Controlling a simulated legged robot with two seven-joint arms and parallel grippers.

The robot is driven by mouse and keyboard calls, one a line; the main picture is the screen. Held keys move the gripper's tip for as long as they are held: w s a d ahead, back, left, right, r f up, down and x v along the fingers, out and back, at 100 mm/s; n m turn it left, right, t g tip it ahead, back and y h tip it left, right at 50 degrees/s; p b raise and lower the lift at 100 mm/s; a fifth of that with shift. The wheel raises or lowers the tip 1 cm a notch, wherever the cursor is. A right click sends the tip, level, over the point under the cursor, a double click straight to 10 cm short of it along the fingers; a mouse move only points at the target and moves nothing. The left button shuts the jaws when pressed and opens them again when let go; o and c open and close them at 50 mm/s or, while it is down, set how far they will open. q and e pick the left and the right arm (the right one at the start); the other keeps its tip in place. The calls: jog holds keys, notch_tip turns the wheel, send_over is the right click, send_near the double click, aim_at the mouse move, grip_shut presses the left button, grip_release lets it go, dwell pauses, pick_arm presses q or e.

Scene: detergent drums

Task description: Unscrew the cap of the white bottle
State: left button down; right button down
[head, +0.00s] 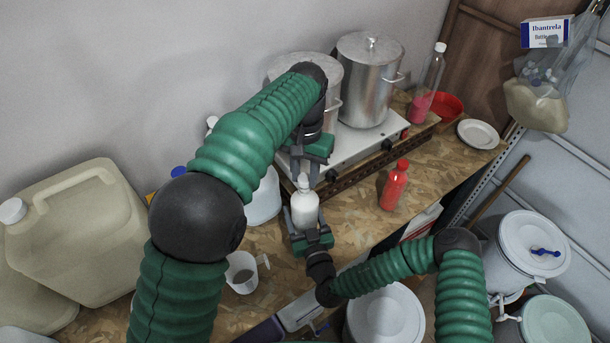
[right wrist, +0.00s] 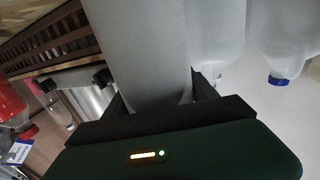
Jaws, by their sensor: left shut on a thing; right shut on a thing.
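The white bottle (head: 304,209) stands upright near the middle of the head view, at the front of the stove. My right gripper (head: 310,232) is shut on its body from the front. In the right wrist view the bottle (right wrist: 140,50) fills the space between the fingers. My left gripper (head: 304,170) reaches down from above with its fingers at the bottle's top, shut on the cap (head: 304,181). The fingers partly hide the cap, and its thread cannot be seen.
A red bottle (head: 394,186) stands to the right on the wooden worktop (head: 350,215). Two metal pots (head: 370,85) sit on the stove behind. A white mug (head: 242,272) and a large beige canister (head: 75,235) are at left. White buckets (head: 385,318) stand below the front edge.

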aim_at(305, 178)
pick_arm(q)
jog(key=shift+r, duration=0.15)
jog(key=shift+r, duration=2)
jog(key=shift+w, duration=0.1)
pick_arm(e)
jog(key=shift+c, duration=0.9)
grip_release()
pick_arm(q)
jog(key=shift+f, duration=0.1)
pick_arm(e)
jog(key=shift+s+d+f, duration=0.1)
pick_arm(q)
notch_tip(305, 178, down, 3)
jog(key=b, duration=0.3)
jog(key=shift+d, duration=0.1)
jog(key=shift+f, duration=0.15)
pick_arm(e)
jog(key=v, duration=1.1)
jog(key=shift+s+d, duration=0.25)
jog(key=shift+s, duration=0.1)
